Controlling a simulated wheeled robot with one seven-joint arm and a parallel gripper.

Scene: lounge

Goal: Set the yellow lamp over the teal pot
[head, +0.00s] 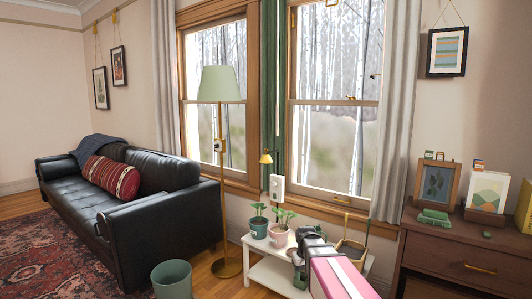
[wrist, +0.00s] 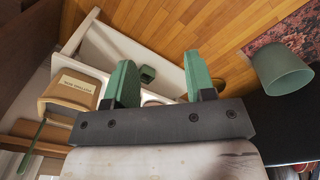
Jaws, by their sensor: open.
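The yellow lamp (head: 266,158) shows in the head view as a small shade on a thin stem, above the white table and in front of the window frame. The teal pot (head: 258,229) holds a green plant and stands on the left part of the table. The lamp shade is above and slightly right of this pot's plant. My gripper (head: 309,243) is right of the pots, over the table. In the wrist view my gripper (wrist: 160,58) has its two green fingers apart with nothing held between them. I cannot make out the lamp or teal pot in the wrist view.
A pink pot (head: 278,236) with a plant stands just right of the teal pot on the white table (head: 264,271). A tan labelled container (wrist: 70,91) is near my gripper. A floor lamp (head: 222,150) and green bin (head: 172,280) stand left; a dresser (head: 470,255) stands right.

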